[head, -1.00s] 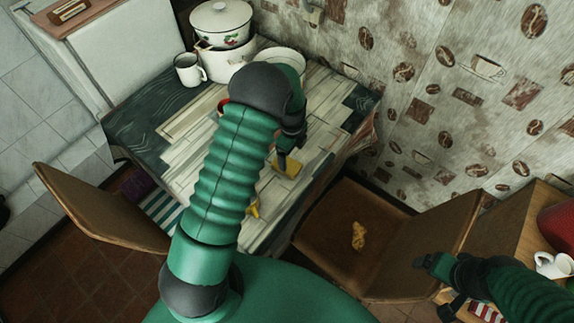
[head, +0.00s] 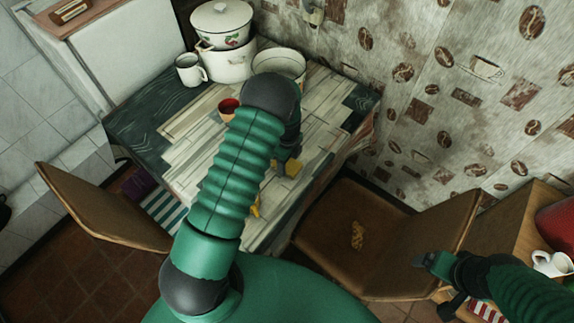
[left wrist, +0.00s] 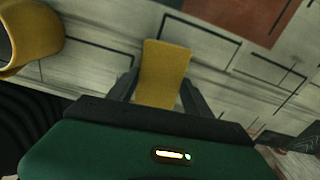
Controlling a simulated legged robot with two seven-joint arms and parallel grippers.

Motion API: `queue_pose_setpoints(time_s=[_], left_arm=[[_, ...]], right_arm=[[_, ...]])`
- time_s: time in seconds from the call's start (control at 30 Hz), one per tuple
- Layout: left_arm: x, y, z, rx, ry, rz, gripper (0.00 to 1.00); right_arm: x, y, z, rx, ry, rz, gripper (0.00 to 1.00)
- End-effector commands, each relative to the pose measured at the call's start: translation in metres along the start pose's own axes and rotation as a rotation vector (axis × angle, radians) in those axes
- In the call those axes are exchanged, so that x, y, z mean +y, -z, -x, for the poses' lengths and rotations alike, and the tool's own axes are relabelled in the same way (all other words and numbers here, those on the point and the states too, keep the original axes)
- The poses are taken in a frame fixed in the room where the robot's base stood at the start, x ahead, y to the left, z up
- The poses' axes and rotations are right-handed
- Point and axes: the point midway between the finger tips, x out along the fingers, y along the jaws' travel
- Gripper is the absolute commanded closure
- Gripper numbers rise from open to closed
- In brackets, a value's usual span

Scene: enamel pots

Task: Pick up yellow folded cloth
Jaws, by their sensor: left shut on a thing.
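The yellow folded cloth (left wrist: 164,72) is between the two fingers of my left gripper (left wrist: 160,92) in the left wrist view, and the gripper is shut on it. In the head view the cloth (head: 293,167) shows as a small yellow patch by my left gripper (head: 286,160), over the right part of the table (head: 185,150). Whether it touches the table top I cannot tell. My right gripper (head: 428,262) is at the lower right, in front of a chair; its jaws are too small and dark to judge.
A yellow rounded thing (left wrist: 30,38) is left of the cloth, partly cut off. A cup with a red inside (head: 228,108), a white mug (head: 190,69), a lidded pot (head: 221,22) and a wide pot (head: 279,62) stand farther back. A brown chair (head: 325,225) is right of the table.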

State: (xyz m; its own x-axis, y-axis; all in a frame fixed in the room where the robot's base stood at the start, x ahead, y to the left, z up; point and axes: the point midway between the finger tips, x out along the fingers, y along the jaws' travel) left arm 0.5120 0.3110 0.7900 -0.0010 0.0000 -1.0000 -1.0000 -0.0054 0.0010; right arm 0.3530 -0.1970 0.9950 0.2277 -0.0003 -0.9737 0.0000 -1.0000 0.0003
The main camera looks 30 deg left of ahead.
Motion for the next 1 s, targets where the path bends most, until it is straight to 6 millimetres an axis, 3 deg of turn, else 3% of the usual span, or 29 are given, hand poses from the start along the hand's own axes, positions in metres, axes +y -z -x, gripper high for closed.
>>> queue_pose_setpoints(time_s=[0.37, 0.63, 1.0], left_arm=[[-0.001, 0.0, 0.003, 0.0, 0.001, 0.0, 0.81], [0.0, 0.001, 0.037, 0.0, 0.004, 0.001, 0.81], [0.072, 0.049, 0.042, 0.001, -0.001, -0.003, 0.81]], right_arm=[[0.0, 0.0, -0.001, 0.0, 0.0, 0.0, 0.12], [0.0, -0.002, -0.008, 0.0, 0.0, 0.0, 0.12], [0.0, -0.004, -0.017, 0.0, 0.0, 0.0, 0.12]])
